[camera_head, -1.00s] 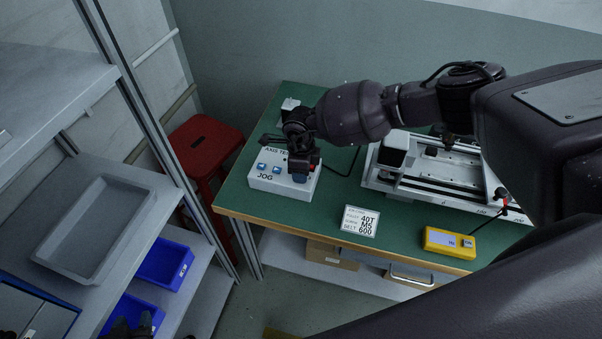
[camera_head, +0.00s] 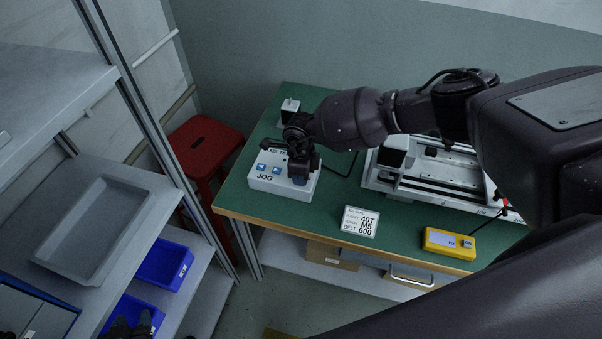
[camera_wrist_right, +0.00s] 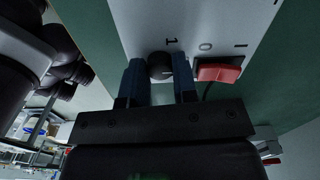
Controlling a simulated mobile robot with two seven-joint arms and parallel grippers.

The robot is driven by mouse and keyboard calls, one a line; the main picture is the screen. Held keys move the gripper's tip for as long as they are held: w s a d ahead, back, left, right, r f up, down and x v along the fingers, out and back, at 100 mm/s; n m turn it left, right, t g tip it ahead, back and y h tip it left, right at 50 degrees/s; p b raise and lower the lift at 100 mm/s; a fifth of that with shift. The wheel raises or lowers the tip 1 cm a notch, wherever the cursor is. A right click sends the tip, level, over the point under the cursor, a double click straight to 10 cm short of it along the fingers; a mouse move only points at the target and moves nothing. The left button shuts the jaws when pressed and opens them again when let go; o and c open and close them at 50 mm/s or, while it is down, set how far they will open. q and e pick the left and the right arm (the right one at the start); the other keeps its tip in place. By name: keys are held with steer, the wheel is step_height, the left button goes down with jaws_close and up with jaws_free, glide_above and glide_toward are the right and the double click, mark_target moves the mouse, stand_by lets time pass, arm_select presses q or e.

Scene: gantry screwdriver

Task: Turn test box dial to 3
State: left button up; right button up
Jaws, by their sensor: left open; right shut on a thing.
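A "1" is printed just beyond the dial; other dial numbers and the pointer cannot be made out. A red switch (camera_wrist_right: 218,72) marked 0 and I sits right beside the right finger.
Two blue buttons (camera_head: 270,169) are on the box. A gantry rig (camera_head: 430,180), a label card (camera_head: 359,221) and a yellow meter (camera_head: 449,242) are on the table to the right. Shelving with a grey tray (camera_head: 95,228) and blue bins (camera_head: 165,262) is at left, with a red stool (camera_head: 203,145) behind.

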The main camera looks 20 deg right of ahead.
steer(key=shift+r+m+p, duration=0.1)
steer(key=shift+m+p, duration=0.3)
steer(key=shift+m, duration=0.4)
steer(key=m+p, duration=0.2)
steer(key=m, duration=0.3)
steer(key=m+p, duration=0.1)
steer(key=m, duration=0.2)
steer(key=shift+p, duration=0.35)
steer(key=shift+m+p, duration=0.3)
steer(key=shift+m, duration=0.7)
steer(key=o, duration=0.6)
steer(key=shift+o, duration=0.2)
